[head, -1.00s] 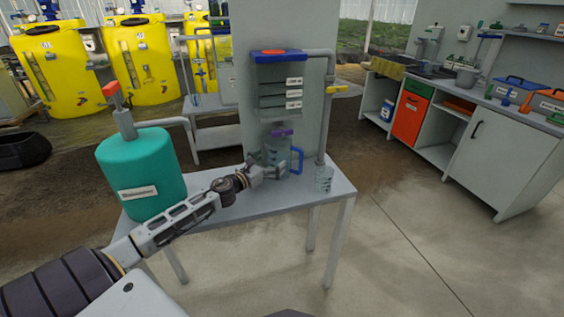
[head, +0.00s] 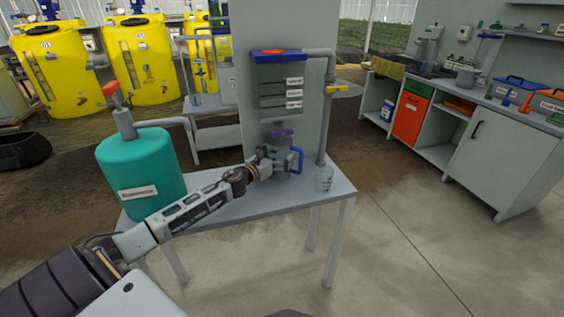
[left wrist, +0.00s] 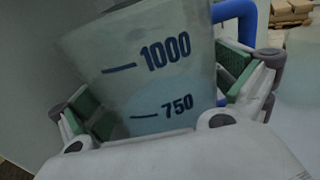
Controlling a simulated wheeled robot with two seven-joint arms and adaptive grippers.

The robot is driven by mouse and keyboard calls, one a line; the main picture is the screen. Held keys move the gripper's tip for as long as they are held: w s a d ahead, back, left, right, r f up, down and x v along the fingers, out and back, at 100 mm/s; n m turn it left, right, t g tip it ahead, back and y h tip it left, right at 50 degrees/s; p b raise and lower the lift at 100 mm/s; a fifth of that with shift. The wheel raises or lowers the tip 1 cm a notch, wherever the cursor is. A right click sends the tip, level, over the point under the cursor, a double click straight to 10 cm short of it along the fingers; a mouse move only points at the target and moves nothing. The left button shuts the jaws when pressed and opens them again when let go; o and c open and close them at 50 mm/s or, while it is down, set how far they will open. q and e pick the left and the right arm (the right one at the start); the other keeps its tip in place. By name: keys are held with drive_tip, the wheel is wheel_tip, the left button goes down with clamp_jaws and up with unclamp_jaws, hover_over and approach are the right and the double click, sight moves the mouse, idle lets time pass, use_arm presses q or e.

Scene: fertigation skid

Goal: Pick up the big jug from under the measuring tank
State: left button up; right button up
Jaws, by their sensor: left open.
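The big jug (head: 281,168) is clear with a blue handle (head: 298,160) and stands on the grey bench under the measuring tank (head: 280,85). In the left wrist view the jug (left wrist: 150,75) shows its 1000 and 750 marks and fills the space between my fingers. My left gripper (head: 272,161) is at the jug's near side, with its green-padded fingers (left wrist: 165,105) open on either side of the jug wall. The blue handle is beside the right finger. I cannot tell whether the pads touch. The jug's far side is hidden. My right gripper is not in view.
A teal tank (head: 141,172) stands at the bench's left end. The bench top (head: 225,205) is clear at its front.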

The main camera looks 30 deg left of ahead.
use_arm(q)
drive_tip(key=shift+w, duration=0.3)
idle(0.4)
drive_tip(key=c, duration=1.1)
drive_tip(key=shift+r, duration=0.1)
drive_tip(key=shift+c, duration=1.3)
drive_tip(key=shift+r, duration=0.1)
